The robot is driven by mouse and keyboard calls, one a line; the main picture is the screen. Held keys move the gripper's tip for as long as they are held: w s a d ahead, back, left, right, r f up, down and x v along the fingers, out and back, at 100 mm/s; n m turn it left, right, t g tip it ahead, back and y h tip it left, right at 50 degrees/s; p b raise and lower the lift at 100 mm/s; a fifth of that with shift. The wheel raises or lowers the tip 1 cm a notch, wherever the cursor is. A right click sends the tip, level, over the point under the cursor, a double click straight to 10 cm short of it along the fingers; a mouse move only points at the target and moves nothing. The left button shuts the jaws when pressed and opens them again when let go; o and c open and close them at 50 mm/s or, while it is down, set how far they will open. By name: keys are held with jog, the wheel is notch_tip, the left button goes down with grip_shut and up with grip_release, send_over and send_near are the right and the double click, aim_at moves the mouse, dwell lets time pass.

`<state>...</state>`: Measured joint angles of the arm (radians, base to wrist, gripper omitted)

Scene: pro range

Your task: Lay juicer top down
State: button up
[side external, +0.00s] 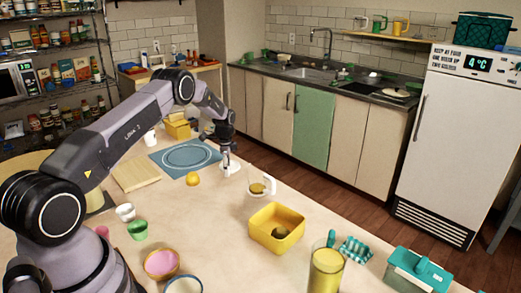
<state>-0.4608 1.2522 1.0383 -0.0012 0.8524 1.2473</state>
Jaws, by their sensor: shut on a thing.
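My gripper (227,157) points down over the far right part of the table, to the right of the blue mat. It is shut on a small white piece (231,168), which looks like the juicer top. The piece is upright at or just above the table; I cannot tell if it touches. The fingers hide part of it. A clear, white-handled jug (267,186), perhaps the juicer's lower part, stands to the right and nearer, with something yellowish inside. An orange (193,179) lies left of the gripper.
A blue mat (170,162) with a ring pattern and a wooden board (135,174) lie to the left. A yellow bin (262,236), a tall yellow glass (325,270) and a teal box (417,272) stand nearer. Bare table lies around the orange.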

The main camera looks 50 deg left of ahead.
jog(key=shift+f, duration=1.6)
jog(key=shift+f, duration=0.15)
jog(key=o, duration=1)
